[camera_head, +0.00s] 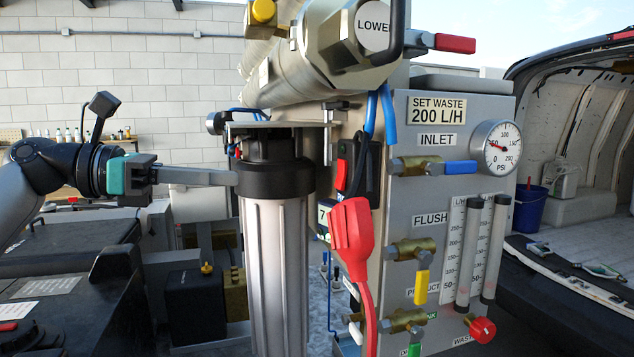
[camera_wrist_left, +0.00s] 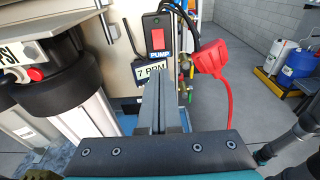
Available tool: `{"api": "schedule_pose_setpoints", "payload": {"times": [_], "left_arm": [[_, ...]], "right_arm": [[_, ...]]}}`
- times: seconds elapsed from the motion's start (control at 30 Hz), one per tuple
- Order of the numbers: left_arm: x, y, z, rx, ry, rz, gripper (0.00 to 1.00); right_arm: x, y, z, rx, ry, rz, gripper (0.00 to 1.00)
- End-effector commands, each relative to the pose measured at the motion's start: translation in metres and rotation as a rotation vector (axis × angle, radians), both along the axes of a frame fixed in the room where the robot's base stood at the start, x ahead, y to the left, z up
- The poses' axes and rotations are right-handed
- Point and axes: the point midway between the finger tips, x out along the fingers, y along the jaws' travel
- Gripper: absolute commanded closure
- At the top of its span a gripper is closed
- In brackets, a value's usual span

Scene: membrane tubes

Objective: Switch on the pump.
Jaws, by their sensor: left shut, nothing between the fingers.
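The pump switch (camera_head: 342,175) is a red rocker in a black box on the side of the grey panel. In the left wrist view the red rocker (camera_wrist_left: 158,39) sits above a blue PUMP label (camera_wrist_left: 159,56). I cannot tell its on or off position. My left gripper (camera_head: 236,178) is shut and empty, its fingers pointing right and ending visibly at the filter's black cap. In the left wrist view the closed fingertips (camera_wrist_left: 156,76) lie just below the switch in the picture, partly over the 7 PPM display (camera_wrist_left: 150,70). Contact cannot be judged. My right gripper is not visible.
A filter housing (camera_head: 275,255) with a black cap stands between my left gripper and the switch in the head view. A red plug (camera_head: 352,229) with its cable hangs beside the switch. Valves, a gauge (camera_head: 497,148) and flow tubes cover the panel front.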

Motion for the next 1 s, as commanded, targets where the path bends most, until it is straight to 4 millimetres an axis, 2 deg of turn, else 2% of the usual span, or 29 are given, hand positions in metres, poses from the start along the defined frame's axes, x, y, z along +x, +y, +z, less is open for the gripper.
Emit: {"api": "schedule_pose_setpoints", "payload": {"times": [0.23, 0.7, 0.8, 1.0], "left_arm": [[0.005, -0.016, -0.001, -0.002, 0.002, -0.005, 1.00], [0.033, -0.106, -0.010, -0.004, 0.003, -0.003, 1.00], [0.038, -0.119, -0.012, -0.004, 0.002, -0.004, 1.00], [0.043, -0.132, -0.016, -0.003, 0.001, -0.001, 1.00]], "right_arm": [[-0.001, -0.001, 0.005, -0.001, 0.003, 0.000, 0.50], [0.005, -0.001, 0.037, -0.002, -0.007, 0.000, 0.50], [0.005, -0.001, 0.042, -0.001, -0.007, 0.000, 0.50], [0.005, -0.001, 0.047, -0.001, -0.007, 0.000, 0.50]]}}
